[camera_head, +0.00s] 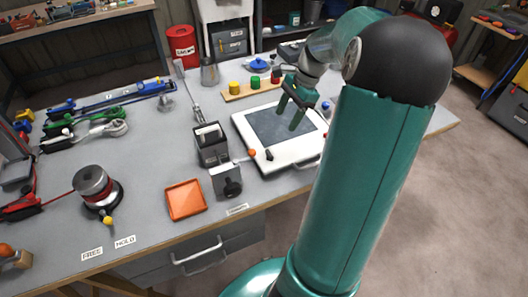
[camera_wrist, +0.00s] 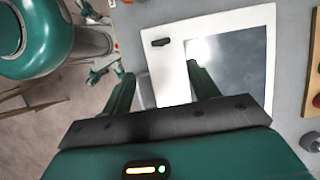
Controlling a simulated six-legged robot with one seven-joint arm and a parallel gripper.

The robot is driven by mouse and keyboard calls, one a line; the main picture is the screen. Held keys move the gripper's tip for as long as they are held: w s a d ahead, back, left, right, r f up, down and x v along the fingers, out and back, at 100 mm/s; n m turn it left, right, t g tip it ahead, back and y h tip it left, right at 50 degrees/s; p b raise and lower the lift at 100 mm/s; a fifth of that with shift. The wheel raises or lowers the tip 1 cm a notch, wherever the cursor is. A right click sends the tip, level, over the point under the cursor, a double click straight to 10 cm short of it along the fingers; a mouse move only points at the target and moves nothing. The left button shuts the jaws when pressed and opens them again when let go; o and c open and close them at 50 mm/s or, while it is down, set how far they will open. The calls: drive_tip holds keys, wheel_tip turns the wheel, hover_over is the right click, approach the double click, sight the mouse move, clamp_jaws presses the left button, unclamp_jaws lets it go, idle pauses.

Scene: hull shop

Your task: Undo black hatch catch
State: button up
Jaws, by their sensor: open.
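A white hatch (camera_head: 247,136) with a dark window (camera_head: 285,125) lies on the grey bench. The black catch (camera_head: 269,155) sits on the hatch's near white border, close to the window's corner. It also shows in the wrist view (camera_wrist: 160,42) as a short dark bar on the white frame. My gripper (camera_head: 289,112) is open and empty above the hatch, over the window area in the head view. In the wrist view the two green fingers (camera_wrist: 160,74) stand apart, and the catch shows beyond them, between their tips. Nothing touches the catch.
A dark boxy device (camera_head: 211,145) and an orange-tipped lever (camera_head: 252,153) stand left of the hatch. An orange tray (camera_head: 186,200) lies near the front edge. A wooden strip with coloured knobs (camera_head: 255,84) lies behind. Bare bench shows at left centre (camera_head: 150,150).

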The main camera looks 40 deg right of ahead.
sight(269, 153)
drive_tip(key=x, duration=1.4)
drive_tip(key=shift+w, duration=0.1)
drive_tip(key=c, duration=1)
